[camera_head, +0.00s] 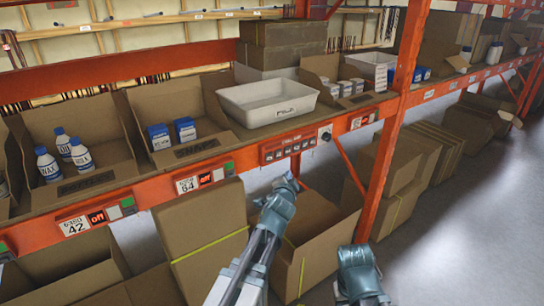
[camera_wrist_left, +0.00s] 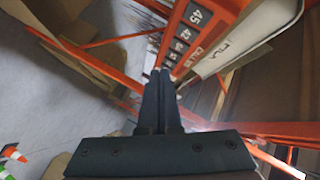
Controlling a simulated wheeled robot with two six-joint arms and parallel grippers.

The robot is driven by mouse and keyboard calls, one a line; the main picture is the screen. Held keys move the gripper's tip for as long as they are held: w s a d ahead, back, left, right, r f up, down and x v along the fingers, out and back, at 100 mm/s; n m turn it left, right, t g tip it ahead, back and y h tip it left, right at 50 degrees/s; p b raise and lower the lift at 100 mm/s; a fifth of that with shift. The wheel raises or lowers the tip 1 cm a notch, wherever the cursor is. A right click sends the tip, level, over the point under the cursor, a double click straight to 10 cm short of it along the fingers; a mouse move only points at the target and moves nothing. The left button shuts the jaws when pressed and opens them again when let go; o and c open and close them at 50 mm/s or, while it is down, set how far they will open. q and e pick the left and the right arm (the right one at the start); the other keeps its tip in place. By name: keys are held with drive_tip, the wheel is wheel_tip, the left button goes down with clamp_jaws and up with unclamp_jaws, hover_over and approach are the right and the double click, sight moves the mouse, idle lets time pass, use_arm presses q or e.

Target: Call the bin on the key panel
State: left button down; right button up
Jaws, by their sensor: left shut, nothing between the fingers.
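The key panel (camera_head: 288,147) is a red strip with a row of dark square keys on the orange shelf beam, below the white bin. In the left wrist view the panel (camera_wrist_left: 187,40) shows keys numbered 45, 42 and 84, with others too slanted to read. My left gripper (camera_head: 291,179) is shut and empty, below and in front of the panel. In the left wrist view its fingertips (camera_wrist_left: 160,71) lie beside the panel's near end; I cannot tell the exact gap. My right gripper (camera_head: 358,262) is low at the right, its fingers not clear.
The white bin (camera_head: 268,110) stands on the shelf above the panel. Cardboard bins (camera_head: 70,110) with bottles and blue boxes are at left. Red displays (camera_head: 97,217) sit along the beam. An orange post (camera_head: 388,150) rises at right. Cartons (camera_head: 320,225) stand below; grey floor is clear at right.

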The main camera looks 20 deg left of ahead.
sight(272, 159)
use_arm(q)
drive_tip(key=w+a, duration=0.5)
drive_tip(key=a, duration=0.2)
drive_tip(key=shift+w, duration=0.2)
idle(0.4)
drive_tip(key=shift+w+a, duration=0.1)
idle(1.9)
drive_tip(key=shift+w+a, duration=0.15)
drive_tip(key=shift+a, duration=0.1)
drive_tip(key=shift+w+a, duration=0.25)
drive_tip(key=shift+a, duration=0.05)
idle(0.8)
drive_tip(key=shift+d, duration=0.1)
idle(0.3)
drive_tip(key=shift+s+d, duration=0.5)
drive_tip(key=shift+d, duration=0.05)
drive_tip(key=shift+d, duration=0.1)
